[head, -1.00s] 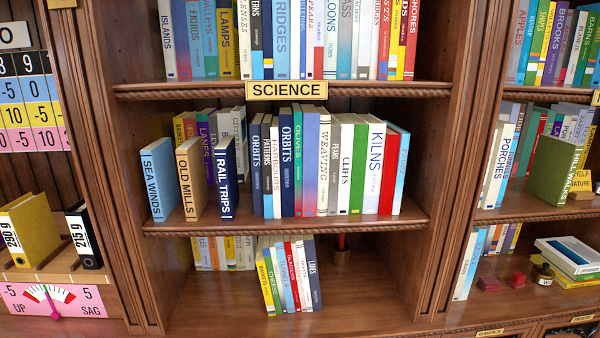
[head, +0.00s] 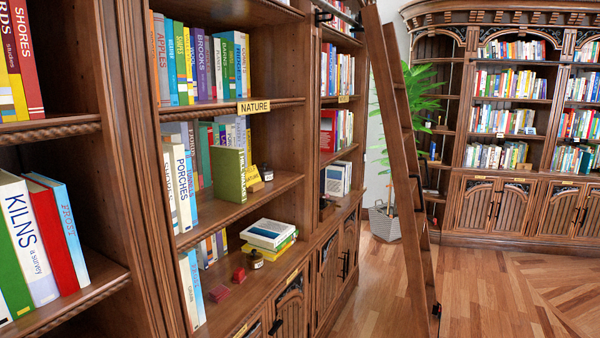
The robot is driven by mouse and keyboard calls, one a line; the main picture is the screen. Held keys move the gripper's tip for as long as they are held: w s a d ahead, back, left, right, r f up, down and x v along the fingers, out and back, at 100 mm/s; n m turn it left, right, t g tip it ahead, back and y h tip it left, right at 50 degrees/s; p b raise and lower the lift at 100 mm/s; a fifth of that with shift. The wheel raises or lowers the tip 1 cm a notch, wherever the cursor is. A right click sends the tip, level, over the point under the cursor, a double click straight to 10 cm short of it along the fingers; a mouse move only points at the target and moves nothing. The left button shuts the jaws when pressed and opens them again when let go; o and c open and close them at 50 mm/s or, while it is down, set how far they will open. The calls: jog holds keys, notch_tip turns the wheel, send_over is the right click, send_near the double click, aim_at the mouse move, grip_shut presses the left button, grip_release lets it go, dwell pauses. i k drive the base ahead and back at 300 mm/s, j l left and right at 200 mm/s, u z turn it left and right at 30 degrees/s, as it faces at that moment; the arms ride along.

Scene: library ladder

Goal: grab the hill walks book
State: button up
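A thick olive-green book (head: 229,175) stands upright on the middle shelf below the NATURE sign, apart from the row behind it. Its broad cover faces me. Its spine lettering is too narrow to read in the current head view; a second ago it looked like HILL WALKS. My gripper is not in view.
Stacked books (head: 269,234) lie below. A leaning wooden ladder (head: 405,160) stands farther right. The floor (head: 500,285) beyond it is clear.

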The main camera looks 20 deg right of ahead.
aim_at(228, 169)
jog(key=i+l+u, duration=0.1)
jog(key=u, duration=1.15)
jog(key=i+l+u, duration=0.1)
jog(key=l+u, duration=0.3)
jog(key=l, duration=0.25)
jog(key=l+u, duration=0.45)
jog(key=l, duration=0.2)
jog(key=l+u, duration=0.4)
jog(key=l, duration=0.3)
jog(key=k+l+u, duration=0.25)
jog(key=l+u, duration=0.15)
jog(key=l, duration=0.2)
